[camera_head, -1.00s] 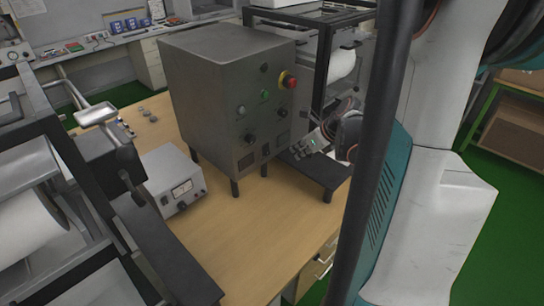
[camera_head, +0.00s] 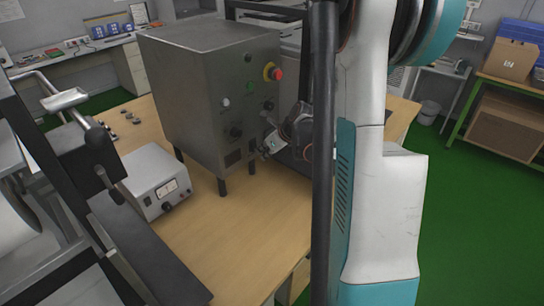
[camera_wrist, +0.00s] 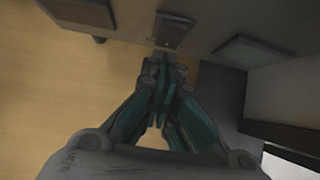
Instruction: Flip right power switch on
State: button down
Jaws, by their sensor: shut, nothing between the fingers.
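The grey metal control box (camera_head: 195,85) stands on short legs on the wooden table. Its front has a red emergency stop on a yellow ring (camera_head: 273,73), a green button (camera_head: 250,87) and dark knobs. My gripper (camera_head: 268,148) is low in front of the right part of this face. In the wrist view, my gripper (camera_wrist: 164,58) is shut and empty, its teal fingers together. The fingertips are at the lower edge of a small dark switch plate (camera_wrist: 175,30), and I cannot tell whether they touch. The switch's position is unclear. Which switch is the right power switch is also unclear.
Flat panels flank the switch plate, one on the right (camera_wrist: 243,50) and one on the left (camera_wrist: 80,12). A grey meter box (camera_head: 155,180) stands left of the control box. The table front (camera_head: 235,230) is clear. A black post crosses the head view.

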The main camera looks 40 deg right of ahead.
jog(key=shift+w, duration=0.35)
jog(key=shift+w+a+f, duration=0.1)
jog(key=shift+w+f, duration=0.15)
jog(key=shift+w, duration=0.1)
jog(key=shift+r, duration=0.15)
jog(key=shift+r+p, duration=0.4)
jog(key=shift+r, duration=0.3)
jog(key=shift+s, duration=0.1)
